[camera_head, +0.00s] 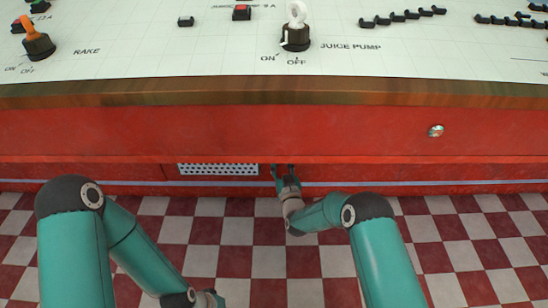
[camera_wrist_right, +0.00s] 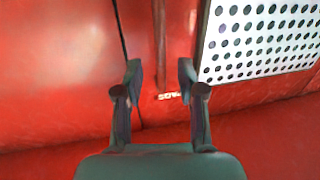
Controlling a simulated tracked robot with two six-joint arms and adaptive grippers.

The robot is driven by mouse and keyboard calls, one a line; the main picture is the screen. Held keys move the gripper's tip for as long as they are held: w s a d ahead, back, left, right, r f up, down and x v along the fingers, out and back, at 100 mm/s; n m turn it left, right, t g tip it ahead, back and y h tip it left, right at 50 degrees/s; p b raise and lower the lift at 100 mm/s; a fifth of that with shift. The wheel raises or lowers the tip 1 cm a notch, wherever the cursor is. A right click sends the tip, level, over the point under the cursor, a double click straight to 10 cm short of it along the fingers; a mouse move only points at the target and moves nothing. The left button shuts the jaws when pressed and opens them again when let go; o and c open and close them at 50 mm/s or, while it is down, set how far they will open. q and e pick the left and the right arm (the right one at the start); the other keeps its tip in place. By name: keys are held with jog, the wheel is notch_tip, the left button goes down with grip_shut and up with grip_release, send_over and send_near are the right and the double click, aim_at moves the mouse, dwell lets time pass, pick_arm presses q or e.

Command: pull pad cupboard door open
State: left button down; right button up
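The red lower front of the desk (camera_head: 400,172) holds the cupboard. Which panel is the pad cupboard door I cannot tell for sure. In the right wrist view a dark red upright bar (camera_wrist_right: 160,45), perhaps a handle or edge, runs down between my fingers, with a small pale label (camera_wrist_right: 168,96) at its lower end. A dark seam (camera_wrist_right: 119,30) lies left of it. My right gripper (camera_head: 283,169) is at the red front, just right of the perforated plate. In the wrist view its fingers (camera_wrist_right: 160,72) are apart on either side of the bar.
A white perforated plate (camera_head: 218,169) sits in the lower front; it also shows in the wrist view (camera_wrist_right: 260,40). Above is the desk's wooden edge (camera_head: 200,94) and a round metal lock (camera_head: 436,131). The checkered floor (camera_head: 460,240) is clear.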

jog(key=shift+w+a+b, duration=0.2)
jog(key=shift+w+b, duration=0.15)
jog(key=shift+w, duration=0.6)
jog(key=shift+w+a+b, duration=0.15)
jog(key=shift+w+b, duration=0.25)
jog(key=shift+w, duration=0.6)
jog(key=shift+w+a+b, duration=0.2)
jog(key=shift+w+b, duration=0.15)
jog(key=shift+w, duration=0.6)
jog(key=shift+c, duration=0.2)
grip_shut()
